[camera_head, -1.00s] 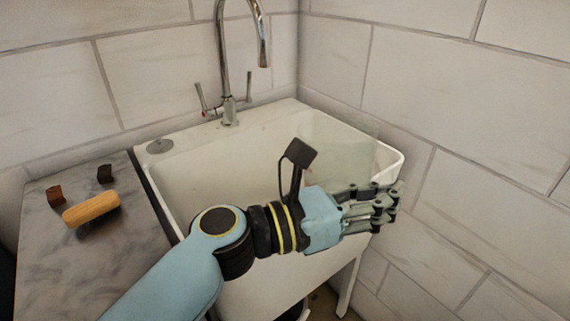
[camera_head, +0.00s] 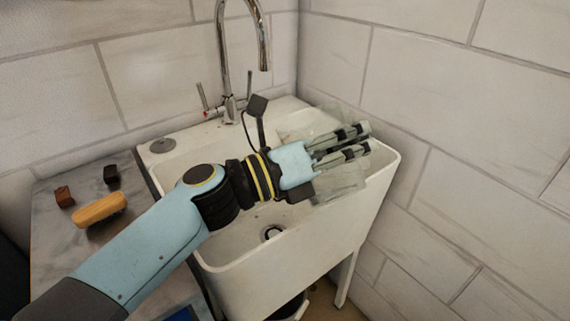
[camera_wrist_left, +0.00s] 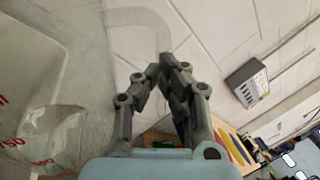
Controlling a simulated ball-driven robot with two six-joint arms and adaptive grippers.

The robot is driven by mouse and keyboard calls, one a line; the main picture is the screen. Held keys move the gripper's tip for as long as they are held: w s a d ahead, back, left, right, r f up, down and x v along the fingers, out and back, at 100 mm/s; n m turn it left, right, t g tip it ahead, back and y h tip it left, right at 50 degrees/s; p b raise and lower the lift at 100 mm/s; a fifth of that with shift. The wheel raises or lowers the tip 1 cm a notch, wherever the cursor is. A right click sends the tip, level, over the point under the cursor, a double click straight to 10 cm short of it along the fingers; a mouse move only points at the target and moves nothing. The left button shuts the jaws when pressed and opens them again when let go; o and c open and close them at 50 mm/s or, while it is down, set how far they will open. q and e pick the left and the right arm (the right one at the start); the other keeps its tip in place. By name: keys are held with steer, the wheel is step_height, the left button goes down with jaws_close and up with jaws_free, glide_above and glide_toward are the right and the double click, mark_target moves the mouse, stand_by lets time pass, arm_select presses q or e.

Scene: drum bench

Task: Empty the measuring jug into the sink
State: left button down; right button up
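The measuring jug (camera_head: 342,187) is clear and hard to make out, showing above and below my left gripper's fingers in the head view. It looks tilted over the sink (camera_head: 384,190). My left gripper (camera_head: 362,139) is over the right part of the basin, its fingers shut on the jug. In the left wrist view the jug's wall (camera_wrist_left: 80,60) with red markings fills the left side, and the fingers (camera_wrist_left: 165,65) close together by its handle. Whether liquid is in the jug or running out I cannot tell. My right gripper is out of view.
A chrome tap (camera_head: 222,60) stands at the sink's back rim. The grey worktop (camera_head: 55,262) on the left holds a wooden-backed brush (camera_head: 99,210) and two small dark brown blocks (camera_head: 64,196). The drain (camera_head: 271,232) shows at the basin bottom. Tiled walls stand close behind and right.

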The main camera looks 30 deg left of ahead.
mark_target(334, 128)
arm_select(q)
steer(key=shift+w+a+f+n+b, duration=0.2)
steer(key=shift+a+f+n+b, duration=0.25)
steer(key=shift+n, duration=0.35)
steer(key=shift+w+a+r+n+t+y+p, duration=0.15)
steer(key=shift+w+a+r+n+t, duration=0.1)
steer(key=shift+a+n, duration=0.25)
steer(key=shift+w+a+r+n+t+y+p, duration=0.15)
steer(key=shift+a+r+n+t, duration=0.1)
steer(key=shift+n, duration=0.45)
steer(key=shift+w+a+r+n+p, duration=0.15)
steer(key=shift+w+a+n+p, duration=0.15)
steer(key=shift+a+n, duration=0.25)
steer(key=shift+a+n, duration=0.2)
steer(key=shift+n, duration=0.25)
steer(key=shift+w+a, duration=0.2)
steer(key=shift+a, duration=0.05)
steer(key=shift+w+a+f+n+t+y+b, duration=0.2)
steer(key=shift+w+a+f+n+y, duration=0.15)
steer(key=shift+a+n, duration=0.25)
steer(key=shift+w+a+f+n+t+y+b, duration=0.15)
steer(key=shift+w+a+f+n+t+y, duration=0.2)
steer(key=shift+a, duration=0.35)
steer(key=shift+w+a+r+n+p, duration=0.1)
steer(key=shift+a+r+n+p, duration=0.1)
steer(key=shift+r+n+p, duration=0.1)
steer(key=shift+a, duration=0.1)
steer(key=shift+a, duration=0.1)
